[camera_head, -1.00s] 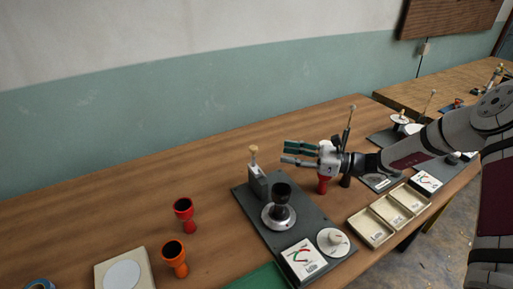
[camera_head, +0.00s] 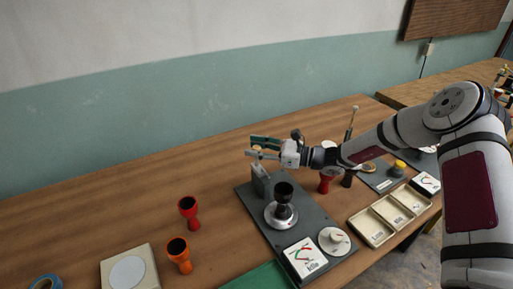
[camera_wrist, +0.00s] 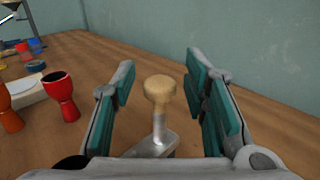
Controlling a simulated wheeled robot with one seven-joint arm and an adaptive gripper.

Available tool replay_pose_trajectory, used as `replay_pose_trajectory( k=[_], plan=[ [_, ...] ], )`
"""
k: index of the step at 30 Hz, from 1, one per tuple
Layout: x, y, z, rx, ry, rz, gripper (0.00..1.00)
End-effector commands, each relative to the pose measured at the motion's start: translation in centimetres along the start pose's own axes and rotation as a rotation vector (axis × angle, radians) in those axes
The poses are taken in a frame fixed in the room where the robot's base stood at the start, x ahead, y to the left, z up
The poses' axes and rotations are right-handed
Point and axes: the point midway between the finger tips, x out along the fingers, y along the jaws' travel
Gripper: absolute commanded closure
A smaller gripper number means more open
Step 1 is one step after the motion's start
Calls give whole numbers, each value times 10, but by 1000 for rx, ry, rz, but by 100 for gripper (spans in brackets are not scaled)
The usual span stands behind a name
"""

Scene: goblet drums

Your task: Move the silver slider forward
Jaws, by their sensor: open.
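The silver slider (camera_head: 261,182) stands at the back left of a dark grey device board (camera_head: 315,236), with a wooden knob on an upright stem. In the wrist view the knob (camera_wrist: 160,90) and the slider's silver body (camera_wrist: 152,146) show between my green-padded fingers. My gripper (camera_head: 256,147) reaches in from the right at about knob height. My gripper is open, with a finger on each side of the knob and gaps between knob and pads. The near end of the slider is partly hidden by the gripper's body in the wrist view.
A black goblet drum (camera_head: 284,200) stands on a silver disc in front of the slider. A red drum (camera_head: 189,212) and an orange drum (camera_head: 179,255) stand to the left. A three-part tray (camera_head: 389,215) lies to the right. The wall is behind.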

Motion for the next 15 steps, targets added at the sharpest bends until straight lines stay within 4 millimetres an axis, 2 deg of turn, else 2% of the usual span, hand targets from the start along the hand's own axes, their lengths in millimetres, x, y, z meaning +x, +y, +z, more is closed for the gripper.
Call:
replay_pose_trajectory(
  k=[1, 2, 6, 7, 15],
  plan=[
    [0, 0, 0, 0, 0, 0, 59],
    [0, 0, 0, 0, 0, 0, 64],
    [0, 0, 0, 0, 0, 0, 96],
    [0, 0, 0, 0, 0, 0, 100],
    [-4, 3, 0, 1, 1, -1, 100]
  ],
)
